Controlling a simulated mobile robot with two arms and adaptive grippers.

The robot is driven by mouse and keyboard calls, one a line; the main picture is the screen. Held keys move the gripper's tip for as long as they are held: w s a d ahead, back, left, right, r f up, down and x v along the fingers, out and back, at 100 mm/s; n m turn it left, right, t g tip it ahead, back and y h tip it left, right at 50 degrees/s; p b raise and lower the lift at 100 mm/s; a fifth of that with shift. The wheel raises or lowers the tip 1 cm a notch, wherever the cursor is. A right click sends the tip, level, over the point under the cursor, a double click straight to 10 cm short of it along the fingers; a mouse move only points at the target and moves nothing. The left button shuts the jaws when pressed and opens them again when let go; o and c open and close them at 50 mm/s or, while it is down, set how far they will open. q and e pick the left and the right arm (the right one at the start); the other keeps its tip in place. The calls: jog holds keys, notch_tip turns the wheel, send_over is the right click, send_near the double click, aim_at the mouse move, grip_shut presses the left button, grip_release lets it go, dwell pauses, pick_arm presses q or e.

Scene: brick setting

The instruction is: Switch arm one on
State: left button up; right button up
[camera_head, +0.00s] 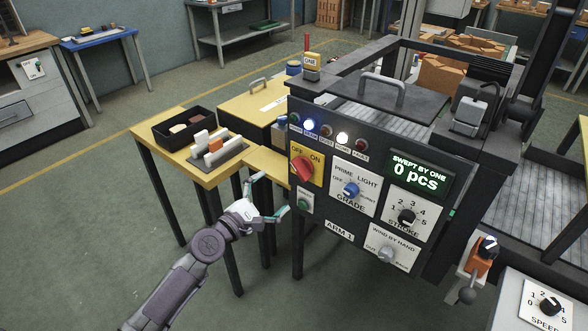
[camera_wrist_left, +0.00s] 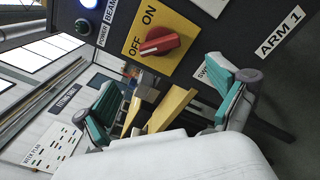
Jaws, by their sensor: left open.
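The red rotary switch (camera_head: 303,168) sits on a yellow OFF/ON plate at the upper left of the dark panel marked ARM 1 (camera_head: 339,231). In the left wrist view the red switch (camera_wrist_left: 160,43) is ahead of the fingers, and one end of its handle lies toward OFF. My left gripper (camera_head: 272,194) is open and empty, in front of the panel's left edge, below and left of the switch. Its teal fingers (camera_wrist_left: 163,76) are spread apart in the wrist view, and neither touches the switch. My right gripper is not in view.
Beside the switch are a PRIME/LIGHT grade knob (camera_head: 350,190), a stroke knob (camera_head: 407,216) and a small green button (camera_head: 303,203). A display (camera_head: 417,175) reads 0 pcs. A yellow table (camera_head: 150,131) with a black tray (camera_head: 184,129) stands left of the panel.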

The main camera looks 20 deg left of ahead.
aim_at(297, 172)
pick_arm(q)
jog(key=x, duration=1)
jog(key=shift+w+f+b, duration=0.15)
jog(key=shift+w+b, duration=0.1)
jog(key=shift+b, duration=0.1)
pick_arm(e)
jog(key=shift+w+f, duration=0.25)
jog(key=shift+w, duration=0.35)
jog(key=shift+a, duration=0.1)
pick_arm(q)
jog(key=shift+c, duration=1.2)
jog(key=c, duration=0.9)
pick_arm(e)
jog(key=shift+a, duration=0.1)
